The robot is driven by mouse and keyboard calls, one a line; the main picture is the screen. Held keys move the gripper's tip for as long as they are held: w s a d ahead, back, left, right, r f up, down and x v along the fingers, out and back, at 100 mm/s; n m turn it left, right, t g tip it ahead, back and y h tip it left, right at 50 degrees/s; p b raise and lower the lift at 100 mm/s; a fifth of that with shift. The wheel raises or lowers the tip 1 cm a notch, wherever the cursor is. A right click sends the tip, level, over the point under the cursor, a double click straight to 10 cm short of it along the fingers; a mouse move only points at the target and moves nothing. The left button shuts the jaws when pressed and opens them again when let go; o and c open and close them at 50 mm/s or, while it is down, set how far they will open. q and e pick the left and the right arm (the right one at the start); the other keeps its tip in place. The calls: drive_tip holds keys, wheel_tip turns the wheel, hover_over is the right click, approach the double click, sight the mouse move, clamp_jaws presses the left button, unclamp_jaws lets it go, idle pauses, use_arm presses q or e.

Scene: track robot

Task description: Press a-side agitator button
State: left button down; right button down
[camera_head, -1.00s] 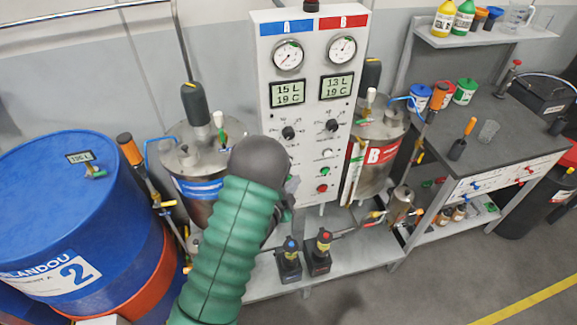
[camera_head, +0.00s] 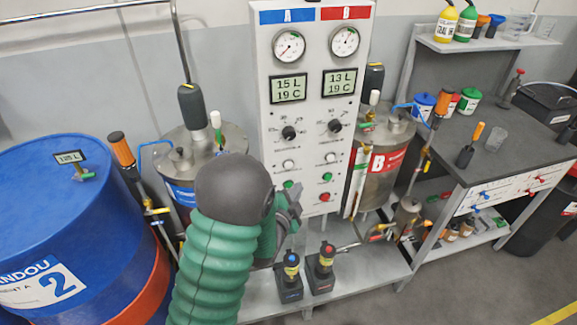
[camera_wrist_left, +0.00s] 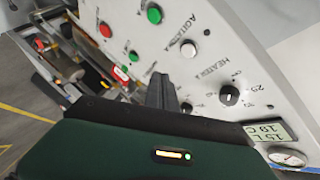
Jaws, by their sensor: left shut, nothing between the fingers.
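The white control panel (camera_head: 308,100) has a blue A side on the left and a red B side on the right. On the A side a white button (camera_head: 288,165) sits above a green button (camera_head: 288,184). In the left wrist view the panel is turned round; an agitator label lies between the A-side white button (camera_wrist_left: 188,50) and green button (camera_wrist_left: 154,14). My left gripper (camera_head: 294,197) is shut and empty, at the panel's lower left just below the A-side green button. Its dark fingers (camera_wrist_left: 160,90) show in the wrist view; whether they touch the panel cannot be told.
A blue drum (camera_head: 60,210) and a steel tank stand to the left; tank B (camera_head: 385,165) stands right of the panel. Two small pumps (camera_head: 322,270) sit on the grey shelf below. A red button (camera_head: 324,197) is on the B side. A workbench (camera_head: 500,145) is farther right.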

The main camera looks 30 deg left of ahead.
sight(289, 165)
use_arm(q)
drive_tip(key=w+a, duration=0.4)
drive_tip(key=shift+a, duration=0.4)
drive_tip(key=shift+d, duration=0.1)
drive_tip(key=shift+w, duration=0.15)
idle(1.5)
drive_tip(key=shift+w+a+r, duration=0.1)
drive_tip(key=shift+a, duration=0.2)
drive_tip(key=shift+w+a+b, duration=0.3)
drive_tip(key=shift+a, duration=0.05)
idle(0.6)
drive_tip(key=shift+d, duration=0.1)
drive_tip(key=shift+s+d, duration=0.55)
